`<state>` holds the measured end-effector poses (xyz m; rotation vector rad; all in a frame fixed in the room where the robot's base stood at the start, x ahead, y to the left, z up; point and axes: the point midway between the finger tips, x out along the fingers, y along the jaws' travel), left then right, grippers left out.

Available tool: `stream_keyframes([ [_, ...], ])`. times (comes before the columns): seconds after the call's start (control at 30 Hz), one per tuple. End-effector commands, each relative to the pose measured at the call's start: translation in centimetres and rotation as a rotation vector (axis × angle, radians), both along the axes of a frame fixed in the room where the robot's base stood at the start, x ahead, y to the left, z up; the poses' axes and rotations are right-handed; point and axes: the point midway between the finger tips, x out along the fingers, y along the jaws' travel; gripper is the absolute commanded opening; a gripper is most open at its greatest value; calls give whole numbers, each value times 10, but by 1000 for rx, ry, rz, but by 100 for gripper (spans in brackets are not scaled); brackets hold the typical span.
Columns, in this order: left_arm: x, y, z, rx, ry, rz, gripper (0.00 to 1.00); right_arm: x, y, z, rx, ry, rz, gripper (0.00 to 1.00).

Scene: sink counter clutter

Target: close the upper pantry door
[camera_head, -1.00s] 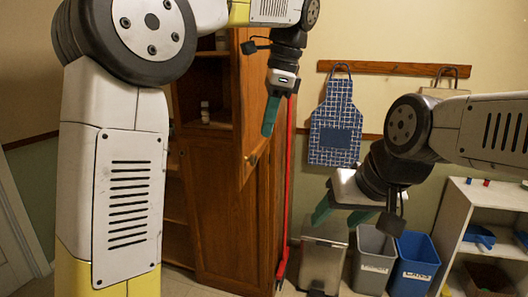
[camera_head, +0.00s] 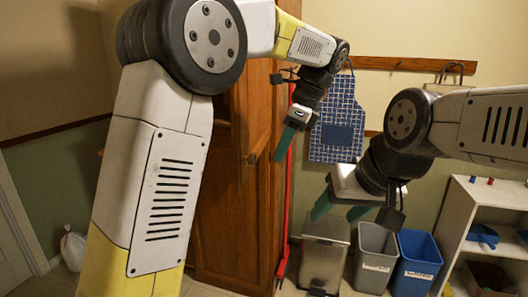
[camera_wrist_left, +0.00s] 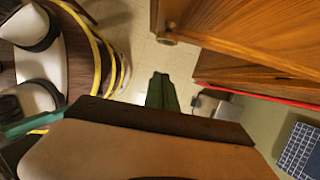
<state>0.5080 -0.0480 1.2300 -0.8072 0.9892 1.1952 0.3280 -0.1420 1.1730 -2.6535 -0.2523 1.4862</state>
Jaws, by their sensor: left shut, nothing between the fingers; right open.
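The upper pantry door (camera_head: 258,105) is brown wood and stands swung out from the tall cabinet in the head view. My left arm hides part of the cabinet opening. In the left wrist view, a wooden door panel (camera_wrist_left: 240,28) with a round knob (camera_wrist_left: 167,38) is at the upper right. My left gripper (camera_head: 282,146), with green fingers, is shut and empty, just right of the door; its fingers show in the left wrist view (camera_wrist_left: 162,92). I cannot tell whether they touch the door. My right gripper (camera_head: 338,208) is open and empty, further right.
The lower cabinet door (camera_head: 232,235) looks shut. A red pole (camera_head: 284,220) stands along the cabinet's right side. A blue apron (camera_head: 338,120) hangs on the wall. A metal bin (camera_head: 324,255), a grey bin (camera_head: 375,258), a blue bin (camera_head: 417,262) and white shelves (camera_head: 460,215) are at right.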

Motion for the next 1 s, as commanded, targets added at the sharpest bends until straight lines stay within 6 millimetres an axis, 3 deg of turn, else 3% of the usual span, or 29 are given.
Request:
stream_keyframes([
  [0.03,-1,4,-9,2,3,0,0,0,0,0,0,0,0,59],
  [0.3,7,37,-6,-2,-1,1,0,0,0,0,0,0,0,59],
  [0.8,9,43,-6,-2,0,-4,0,0,0,0,0,0,0,59],
  [1.0,10,66,-6,-2,-1,-43,0,0,0,0,0,0,0,59],
])
